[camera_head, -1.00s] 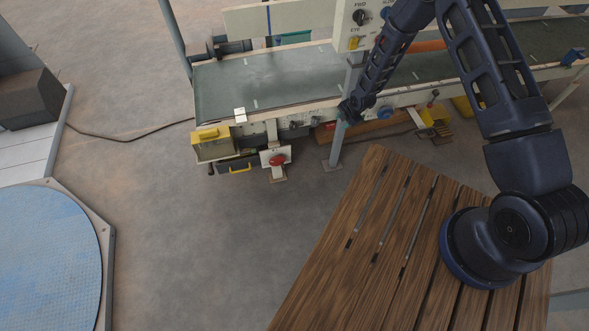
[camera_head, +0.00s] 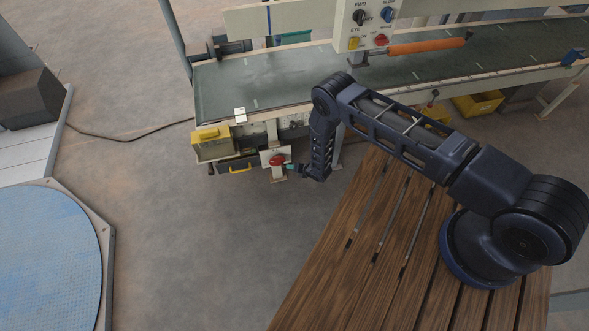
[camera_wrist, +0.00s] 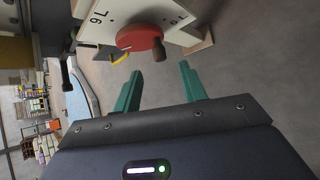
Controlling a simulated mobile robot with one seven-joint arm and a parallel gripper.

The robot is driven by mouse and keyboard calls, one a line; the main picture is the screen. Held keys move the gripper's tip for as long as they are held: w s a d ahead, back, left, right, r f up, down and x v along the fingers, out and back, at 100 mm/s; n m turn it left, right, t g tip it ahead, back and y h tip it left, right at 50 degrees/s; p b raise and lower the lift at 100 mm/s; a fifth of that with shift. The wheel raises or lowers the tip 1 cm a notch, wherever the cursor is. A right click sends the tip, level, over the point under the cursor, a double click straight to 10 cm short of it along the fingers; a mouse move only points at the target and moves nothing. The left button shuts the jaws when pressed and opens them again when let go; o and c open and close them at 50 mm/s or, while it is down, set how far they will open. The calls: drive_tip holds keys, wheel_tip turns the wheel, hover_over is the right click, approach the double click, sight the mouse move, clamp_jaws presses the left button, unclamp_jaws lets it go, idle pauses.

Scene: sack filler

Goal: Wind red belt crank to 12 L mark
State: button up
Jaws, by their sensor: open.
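The red belt crank (camera_head: 277,159) sits on a pale upright panel (camera_head: 266,152) at the near side of the conveyor. In the wrist view the crank is a red disc (camera_wrist: 138,37) with a dark knob (camera_wrist: 159,52) on its lower right edge. The panel around it (camera_wrist: 106,34) carries a "9 L" mark at its left; other lettering at the right is hard to read. My gripper (camera_wrist: 158,88) is open and empty, its two green fingers pointing at the crank, with the knob just beyond them and apart from them. In the head view the fingertips (camera_head: 287,167) are right beside the crank.
The conveyor belt (camera_head: 280,75) runs above and behind the crank. A yellow-edged box (camera_head: 212,147) and a drawer with a yellow handle (camera_head: 240,169) are left of it. Wooden slats (camera_head: 350,260) lie under my arm. Floor in front is clear.

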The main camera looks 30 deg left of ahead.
sight(284, 166)
drive_tip(key=shift+s+x, duration=0.2)
drive_tip(key=shift+x, duration=2.35)
drive_tip(key=shift+s+x, duration=0.15)
drive_tip(key=shift+x, duration=2.45)
clamp_jaws()
drive_tip(key=shift+r+n, duration=0.15)
drive_tip(key=shift+n, duration=0.25)
drive_tip(key=shift+w+d+r+n+t+h, duration=0.1)
drive_tip(key=shift+r+n+t+h, duration=0.15)
drive_tip(key=shift+t+h, duration=0.55)
